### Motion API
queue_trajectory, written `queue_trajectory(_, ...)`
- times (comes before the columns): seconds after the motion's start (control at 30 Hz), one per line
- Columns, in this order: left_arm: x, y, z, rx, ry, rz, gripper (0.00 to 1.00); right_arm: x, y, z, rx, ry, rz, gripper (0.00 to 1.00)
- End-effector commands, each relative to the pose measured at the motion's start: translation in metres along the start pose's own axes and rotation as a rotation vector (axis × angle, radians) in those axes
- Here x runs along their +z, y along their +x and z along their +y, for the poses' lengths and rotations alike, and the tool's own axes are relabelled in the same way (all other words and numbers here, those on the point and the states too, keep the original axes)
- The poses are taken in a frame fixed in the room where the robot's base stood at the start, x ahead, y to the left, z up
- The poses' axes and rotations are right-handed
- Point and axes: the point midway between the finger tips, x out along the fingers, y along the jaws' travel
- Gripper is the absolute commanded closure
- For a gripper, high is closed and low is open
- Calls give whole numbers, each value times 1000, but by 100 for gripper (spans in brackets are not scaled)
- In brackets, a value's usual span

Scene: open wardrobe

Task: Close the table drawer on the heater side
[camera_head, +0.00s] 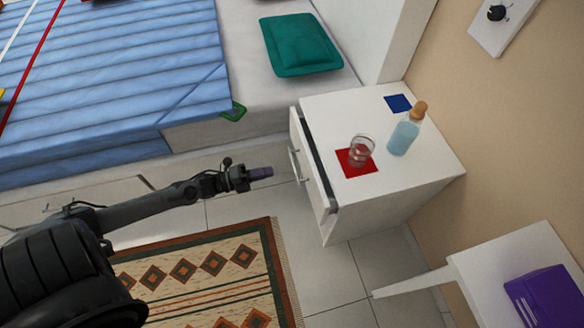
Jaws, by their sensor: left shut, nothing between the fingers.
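A white bedside table (395,205) stands right of centre against the beige wall. Its drawer (308,160) faces left and is pulled out a little, with a dark gap between the drawer front and the table body. A metal handle (295,165) is on the drawer front. My left gripper (264,173) reaches in from the left, is shut and empty, and is apart from the handle, a short way to its left. My right gripper is out of view. I cannot make out a heater for certain.
On the tabletop are a glass (362,150) on a red square (349,168), a blue bottle (404,134) and a blue square (397,103). A bed (120,70) is at upper left, a rug (205,280) below. A white table (500,265) holds a purple object (548,297).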

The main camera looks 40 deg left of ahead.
Motion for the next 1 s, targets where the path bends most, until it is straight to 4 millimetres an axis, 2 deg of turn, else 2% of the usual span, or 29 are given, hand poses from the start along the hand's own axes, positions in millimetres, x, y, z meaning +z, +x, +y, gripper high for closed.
queue_trajectory(0.17, 2, 16, 1, -3, 3, 2, 100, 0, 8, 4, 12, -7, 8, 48)
queue_trajectory(0.4, 2, 58, 2, -4, 3, 1, 100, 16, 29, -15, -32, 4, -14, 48)
queue_trajectory(0.7, 2, 109, 3, -2, 3, 1, 100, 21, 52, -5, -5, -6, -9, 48)
queue_trajectory(1.0, 1, 134, 0, 0, 2, 1, 100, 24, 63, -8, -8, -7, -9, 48)
